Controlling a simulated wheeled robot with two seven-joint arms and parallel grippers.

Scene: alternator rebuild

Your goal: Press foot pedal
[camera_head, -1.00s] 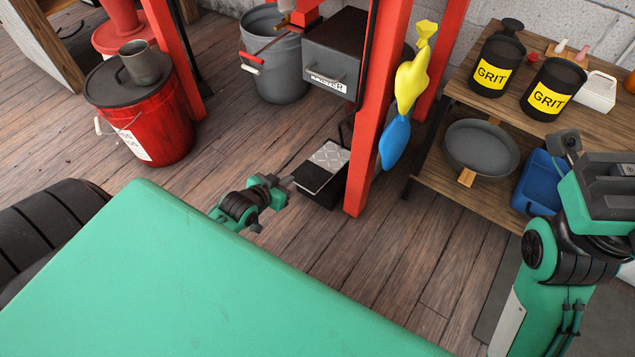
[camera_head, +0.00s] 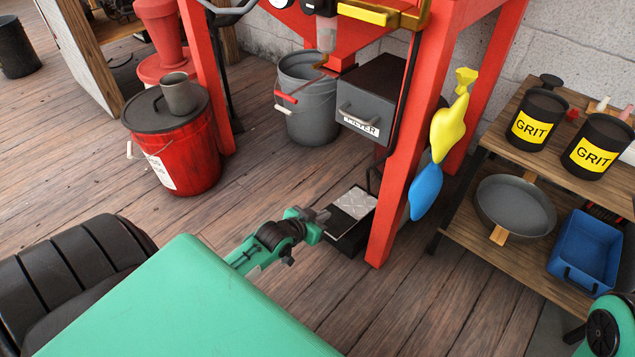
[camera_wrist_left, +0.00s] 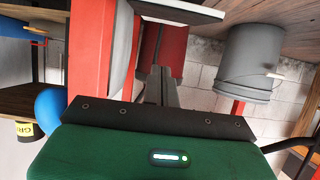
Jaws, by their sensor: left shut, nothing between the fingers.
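The foot pedal has a light, patterned metal plate (camera_head: 353,203) on a black base (camera_head: 346,241). It sits on the floor beside a red leg of the red cabinet stand. My left gripper (camera_head: 322,217) is shut and empty, its tips at the pedal's left edge in the head view. I cannot tell whether they touch it. In the left wrist view, the shut fingers (camera_wrist_left: 160,88) point away from the camera, and a pale plate with a dark edge, which looks like the pedal (camera_wrist_left: 178,12), shows at the top. My right gripper is out of view.
The red stand's front leg (camera_head: 401,190) rises just right of the pedal. A grey bucket (camera_head: 312,120) and a grey filter box (camera_head: 366,112) are behind it. A red bucket (camera_head: 180,150) stands left. A wooden shelf (camera_head: 470,232) is right. Floor between is clear.

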